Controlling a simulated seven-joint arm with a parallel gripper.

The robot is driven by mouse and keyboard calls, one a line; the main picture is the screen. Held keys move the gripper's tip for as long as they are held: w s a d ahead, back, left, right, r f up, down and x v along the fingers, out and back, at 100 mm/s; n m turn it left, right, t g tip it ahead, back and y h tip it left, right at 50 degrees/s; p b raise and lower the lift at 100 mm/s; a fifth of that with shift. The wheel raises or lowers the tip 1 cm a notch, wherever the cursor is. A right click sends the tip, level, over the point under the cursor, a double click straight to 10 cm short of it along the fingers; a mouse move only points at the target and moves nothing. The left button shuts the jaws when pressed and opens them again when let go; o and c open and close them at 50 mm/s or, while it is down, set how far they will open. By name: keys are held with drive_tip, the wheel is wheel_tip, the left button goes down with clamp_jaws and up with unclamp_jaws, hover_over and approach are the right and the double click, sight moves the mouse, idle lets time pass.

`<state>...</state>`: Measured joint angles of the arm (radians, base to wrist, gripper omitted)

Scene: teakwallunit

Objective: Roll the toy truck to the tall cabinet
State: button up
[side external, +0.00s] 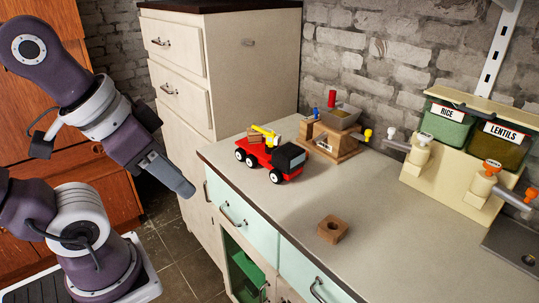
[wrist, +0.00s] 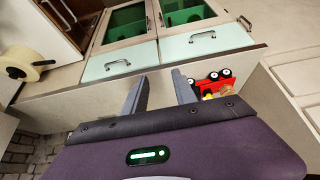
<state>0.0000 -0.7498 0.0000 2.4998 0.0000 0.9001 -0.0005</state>
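The toy truck (side external: 270,157) is red with a black cab, white-hubbed wheels and a yellow and brown load. It stands upright on the countertop near its left end, its cab pointing right, with a gap to the tall cabinet (side external: 255,75). The tall cabinet is cream with a dark top and drawers. My gripper (side external: 184,188) is in front of the counter's left end, apart from the truck. In the wrist view its two fingers (wrist: 159,88) are spread with nothing between them. The truck (wrist: 226,88) shows right of the fingers, partly hidden by my gripper body.
A wooden toy block with a grey tray (side external: 335,135) stands behind the truck. A small wooden block with a hole (side external: 332,231) lies on the front of the countertop (side external: 400,205). A dispenser with rice and lentils bins (side external: 470,150) stands at right. The counter between is clear.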

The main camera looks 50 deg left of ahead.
drive_tip(key=w+r, duration=0.1)
drive_tip(key=w+r+n, duration=0.1)
drive_tip(key=w+n, duration=0.1)
drive_tip(key=w, duration=0.1)
drive_tip(key=shift+r+g, duration=0.4)
clamp_jaws()
drive_tip(key=w+n+g, duration=0.4)
drive_tip(key=w+n, duration=0.8)
drive_tip(key=w, duration=1)
drive_tip(key=w+f+n, duration=0.1)
drive_tip(key=f, duration=0.3)
drive_tip(key=w+f+n, duration=0.1)
drive_tip(key=w+f, duration=0.1)
drive_tip(key=f, duration=0.3)
drive_tip(key=w+f+n, duration=0.2)
drive_tip(key=f, duration=0.3)
drive_tip(key=shift+a+g, duration=0.1)
drive_tip(key=shift+g, duration=0.3)
drive_tip(key=a, duration=0.1)
drive_tip(key=a+f, duration=0.1)
drive_tip(key=a, duration=0.1)
drive_tip(key=shift+a, duration=0.5)
